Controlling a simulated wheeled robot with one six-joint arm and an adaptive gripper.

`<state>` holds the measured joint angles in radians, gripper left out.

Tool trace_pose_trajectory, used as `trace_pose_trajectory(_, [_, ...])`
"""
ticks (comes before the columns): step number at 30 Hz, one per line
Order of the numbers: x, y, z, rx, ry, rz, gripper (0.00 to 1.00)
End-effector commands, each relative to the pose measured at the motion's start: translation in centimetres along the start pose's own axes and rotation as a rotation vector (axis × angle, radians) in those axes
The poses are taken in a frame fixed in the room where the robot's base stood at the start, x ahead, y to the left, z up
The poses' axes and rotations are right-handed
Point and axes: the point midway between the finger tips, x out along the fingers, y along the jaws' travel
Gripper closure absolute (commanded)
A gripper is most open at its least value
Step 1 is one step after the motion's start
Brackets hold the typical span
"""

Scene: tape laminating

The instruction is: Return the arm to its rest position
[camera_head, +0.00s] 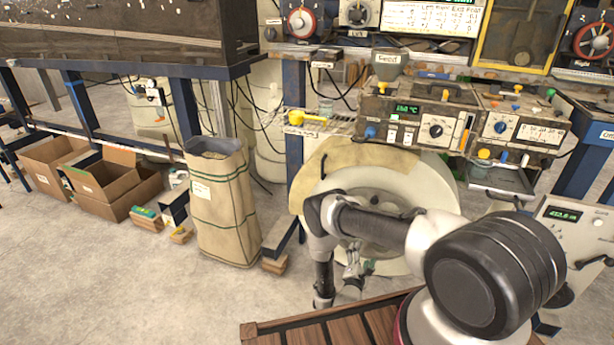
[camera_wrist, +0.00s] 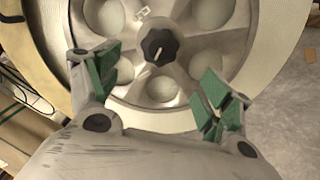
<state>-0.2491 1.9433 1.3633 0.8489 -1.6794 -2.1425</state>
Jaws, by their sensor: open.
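My arm reaches forward from the lower right in the head view and bends down in front of a large round pale reel. My gripper (camera_head: 355,268) is small there, partly hidden by my own arm. In the wrist view my gripper (camera_wrist: 160,90) is open, with green pads on both fingers spread wide and nothing between them. Beyond the fingers is the reel's metal hub face (camera_wrist: 190,70) with round openings and a dark central knob (camera_wrist: 162,50). The reel (camera_head: 440,190) is partly covered by my arm in the head view.
A control box with a green display (camera_head: 410,112) sits above the reel, with a yellow scoop (camera_head: 305,117) on a wire shelf to its left. A tall sack (camera_head: 222,205) and cardboard boxes (camera_head: 105,178) stand left on the floor. Open concrete floor lies in front of them.

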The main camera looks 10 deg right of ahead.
Motion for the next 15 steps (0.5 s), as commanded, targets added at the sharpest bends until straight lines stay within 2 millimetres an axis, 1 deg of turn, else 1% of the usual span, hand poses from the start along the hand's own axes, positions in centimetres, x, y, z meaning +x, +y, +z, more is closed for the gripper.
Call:
trace_pose_trajectory(2, [0.0, 0.0, 0.0, 0.028, 0.0, 0.0, 0.2])
trace_pose_trajectory(4, [0.0, -0.6, -0.4, 0.099, 0.015, -0.026, 0.2])
trace_pose_trajectory(5, [0.0, -1.2, -0.8, 0.144, 0.031, -0.055, 0.2])
trace_pose_trajectory(7, [-0.3, -3.4, -2.7, 0.276, 0.095, -0.16, 0.2])
trace_pose_trajectory(8, [-0.8, -4.7, -3.5, 0.33, 0.129, -0.219, 0.2])
trace_pose_trajectory(9, [-1.7, -6.5, -4.6, 0.396, 0.171, -0.308, 0.2])
trace_pose_trajectory(11, [-3.7, -9.3, -5.8, 0.476, 0.223, -0.448, 0.2])
trace_pose_trajectory(12, [-5.1, -10.9, -6.5, 0.521, 0.25, -0.542, 0.2])
trace_pose_trajectory(13, [-6.0, -11.6, -7.0, 0.559, 0.264, -0.614, 0.2])
trace_pose_trajectory(15, [-7.7, -12.1, -8.0, 0.645, 0.287, -0.773, 0.2])
